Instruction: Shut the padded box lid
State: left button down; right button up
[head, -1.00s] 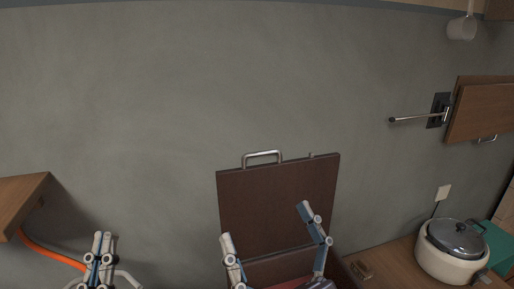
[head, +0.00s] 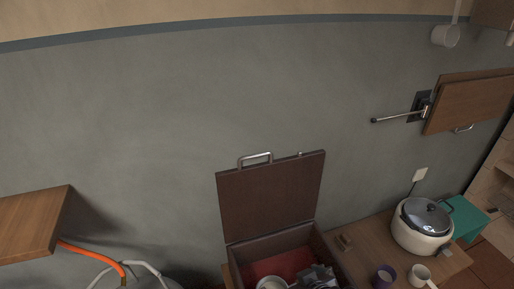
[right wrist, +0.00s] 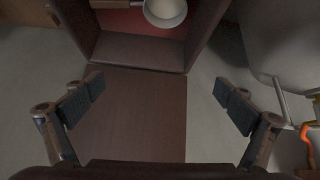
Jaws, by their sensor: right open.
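The padded box (head: 329,263) stands against the wall in the head view, with a red lining (head: 265,268) inside. Its dark brown lid (head: 270,195) is raised nearly upright, with a metal handle (head: 256,159) on its top edge. In the right wrist view a brown panel, apparently the lid (right wrist: 138,112), lies between the fingers of my right gripper (right wrist: 158,92). The fingers are spread wide and hold nothing. The box interior (right wrist: 135,22) shows at the top of that view.
To the right are a rice cooker (head: 422,228), a purple cup (head: 384,276) and a white mug (head: 420,273). A wooden shelf (head: 32,225) juts out at the left.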

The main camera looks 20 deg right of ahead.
jog(key=w+r+t, duration=0.4)
jog(key=w+r, duration=0.2)
jog(key=w, duration=0.5)
jog(key=m+t, duration=0.1)
jog(key=t, duration=0.5)
send_near(256, 157)
jog(key=w, duration=0.9)
jog(key=shift+b, duration=0.35)
pick_arm(q)
jog(key=s+f, duration=0.2)
jog(key=f, duration=0.8)
jog(key=s+f+g, duration=0.1)
jog(key=s+f, duration=0.2)
jog(key=f, duration=0.7)
jog(key=shift+a+g, duration=0.3)
jog(key=shift+a, duration=0.1)
pick_arm(e)
jog(key=c, duration=1.7)
pick_arm(q)
jog(key=shift+s, duration=0.1)
jog(key=shift+f, duration=0.1)
